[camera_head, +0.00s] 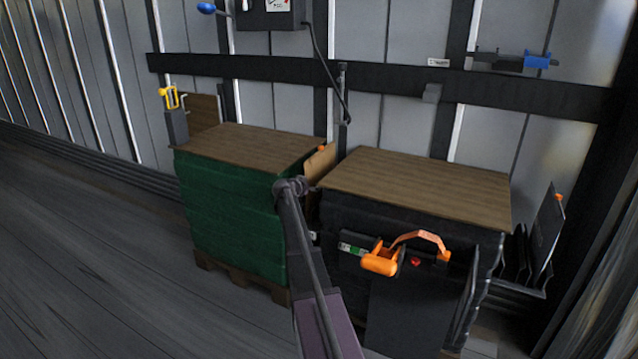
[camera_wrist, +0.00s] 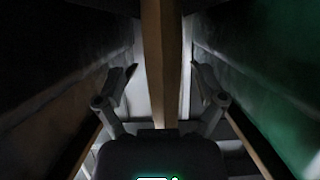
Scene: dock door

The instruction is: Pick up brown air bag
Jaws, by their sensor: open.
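The brown air bag (camera_head: 320,163) stands upright in the gap between the green-wrapped load and the dark-wrapped load in the head view. Its upper part shows, with a small orange piece at its top; its lower part is hidden by my arm and the loads. In the wrist view the bag (camera_wrist: 161,50) appears edge-on as a narrow brown upright strip. My gripper (camera_wrist: 164,72) is open, one finger on each side of the strip, with a visible space on both sides. In the head view my arm reaches to the gap and the fingers cannot be made out.
The green load (camera_head: 228,215) on a wooden pallet is left of the gap; the dark load (camera_head: 350,225) is right. Both have wooden tops. An orange-handled tool (camera_head: 381,261) hangs on the dark load's front. Dark panels stand at right (camera_head: 545,230). Floor at left is clear.

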